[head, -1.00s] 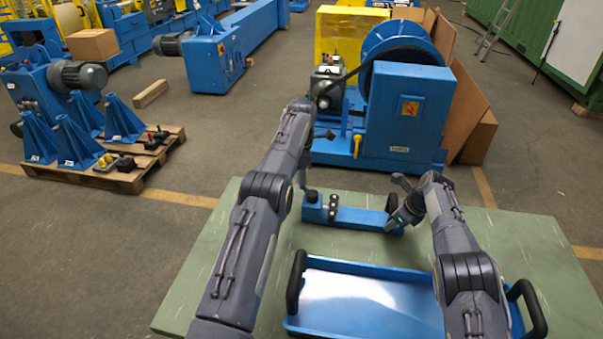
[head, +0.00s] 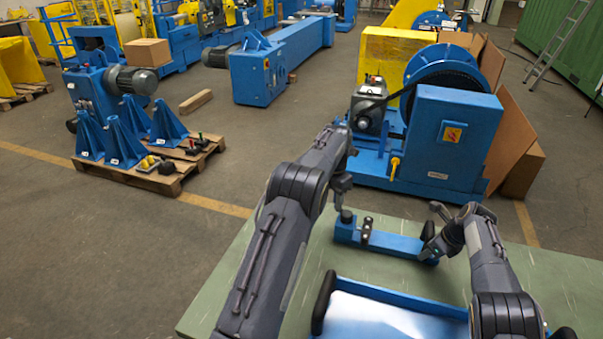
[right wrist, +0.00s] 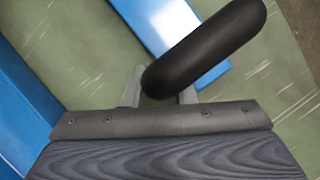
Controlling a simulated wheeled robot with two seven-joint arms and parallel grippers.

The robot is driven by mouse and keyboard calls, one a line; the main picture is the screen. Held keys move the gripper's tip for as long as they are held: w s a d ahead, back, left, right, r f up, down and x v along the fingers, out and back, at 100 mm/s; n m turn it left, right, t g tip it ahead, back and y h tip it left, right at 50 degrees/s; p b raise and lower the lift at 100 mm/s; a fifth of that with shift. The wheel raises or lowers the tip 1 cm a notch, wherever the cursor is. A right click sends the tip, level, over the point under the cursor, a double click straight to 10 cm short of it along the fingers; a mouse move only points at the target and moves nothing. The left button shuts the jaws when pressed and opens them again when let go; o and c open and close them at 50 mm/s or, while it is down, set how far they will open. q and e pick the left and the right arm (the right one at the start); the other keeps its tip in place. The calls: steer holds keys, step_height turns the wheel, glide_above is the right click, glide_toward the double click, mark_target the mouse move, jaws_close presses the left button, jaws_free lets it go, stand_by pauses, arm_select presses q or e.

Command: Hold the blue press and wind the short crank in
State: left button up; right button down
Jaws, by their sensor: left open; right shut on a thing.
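The blue press (head: 395,241) lies on the green table, a long low bar with a raised block at its left end. A dark upright knob (head: 346,216) stands on that block, with a small dark and silver part (head: 366,231) beside it. I cannot tell which of these is the short crank. My left gripper (head: 341,187) is open just above the knob; its fingertips are small in the head view. My right gripper (head: 430,246) is shut on the black handle at the press's right end. The black handle (right wrist: 205,48) also shows between its fingers in the right wrist view.
A blue tray (head: 400,296) with black handles lies on the near part of the green table (head: 250,285), partly behind my arms. A large blue machine (head: 455,140) stands on the floor beyond the table. Bare table lies left of the press.

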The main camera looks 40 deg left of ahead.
arm_select(q)
steer(key=s+a+r+m+h, duration=0.1)
steer(key=s+a+r+m, duration=0.15)
steer(key=r, duration=1.35)
steer(key=s+d+r+m+t+h, duration=0.1)
steer(key=s+d+r+m, duration=0.1)
steer(key=s+m, duration=0.4)
steer(key=s+d+r+m+t+h, duration=0.1)
steer(key=s+r+m, duration=0.3)
steer(key=s, duration=0.6)
steer(key=shift+s+d+m+t, duration=0.5)
steer(key=shift+d+m, duration=0.4)
steer(key=shift+m, duration=0.45)
steer(key=shift+w, duration=0.15)
steer(key=shift+c, duration=0.4)
